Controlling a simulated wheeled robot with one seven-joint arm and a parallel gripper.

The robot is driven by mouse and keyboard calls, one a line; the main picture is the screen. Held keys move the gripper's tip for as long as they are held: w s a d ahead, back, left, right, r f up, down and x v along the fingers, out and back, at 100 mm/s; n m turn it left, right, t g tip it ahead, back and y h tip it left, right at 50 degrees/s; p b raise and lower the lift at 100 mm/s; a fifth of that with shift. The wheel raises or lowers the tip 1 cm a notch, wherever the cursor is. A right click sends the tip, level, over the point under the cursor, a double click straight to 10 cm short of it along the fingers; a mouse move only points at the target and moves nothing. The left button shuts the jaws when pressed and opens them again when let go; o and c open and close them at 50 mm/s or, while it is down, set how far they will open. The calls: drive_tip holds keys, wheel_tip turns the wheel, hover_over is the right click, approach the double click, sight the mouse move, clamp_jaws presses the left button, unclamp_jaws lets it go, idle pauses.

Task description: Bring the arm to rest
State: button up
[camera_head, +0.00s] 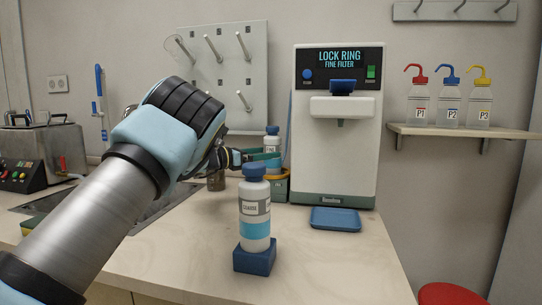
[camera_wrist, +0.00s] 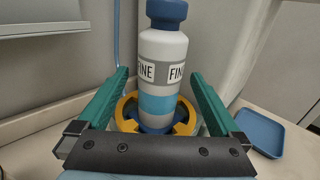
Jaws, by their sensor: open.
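My gripper (camera_head: 256,156) is open at the end of my arm, which reaches in from the lower left in the head view. In the wrist view, its green fingers (camera_wrist: 158,78) stand apart on either side of a white bottle labelled FINE (camera_wrist: 162,72). Gaps show between the fingers and the bottle. The FINE bottle has a blue cap and blue band and stands upright in a yellow ring holder (camera_wrist: 127,107). In the head view the bottle (camera_head: 272,142) is partly hidden behind the gripper.
A second blue-capped bottle, apparently labelled COARSE (camera_head: 255,208), stands on a blue block (camera_head: 254,259) at the counter's front. The white LOCK RING machine (camera_head: 338,165) and a blue tray (camera_head: 335,219) are to the right. A pegboard (camera_head: 222,75) hangs behind my arm.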

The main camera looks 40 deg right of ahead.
drive_tip(key=b+v, duration=0.1)
drive_tip(key=v, duration=0.6)
drive_tip(key=shift+a+b, duration=0.35)
drive_tip(key=shift+a, duration=0.05)
